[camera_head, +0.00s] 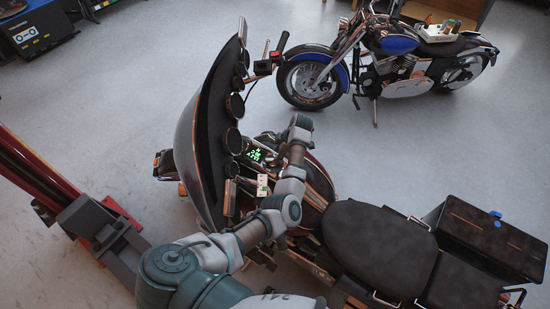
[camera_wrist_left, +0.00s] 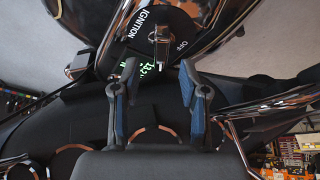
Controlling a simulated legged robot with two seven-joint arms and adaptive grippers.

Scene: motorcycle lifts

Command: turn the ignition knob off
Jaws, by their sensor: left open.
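The ignition knob (camera_wrist_left: 160,48) is a small dark and silver handle on a round black plate (camera_wrist_left: 182,22) in the left wrist view. The plate is marked "IGNITION" to the knob's left and "OFF" to its lower right. The knob stands roughly upright in the picture, apart from the "OFF" mark. My left gripper (camera_wrist_left: 158,68) is open, with its two blue-padded fingers apart and the knob seen just beyond the gap between their tips. Contact cannot be told. In the head view my left arm reaches over the motorcycle (camera_head: 375,240) and hides the knob. My right gripper is not in view.
The windshield (camera_head: 195,140) and gauges rise left of my arm, with a lit green display (camera_head: 255,155). The handlebar grip (camera_head: 281,42) sticks up behind. A blue motorcycle (camera_head: 400,45) stands farther back. A red lift post (camera_head: 45,185) is at the left.

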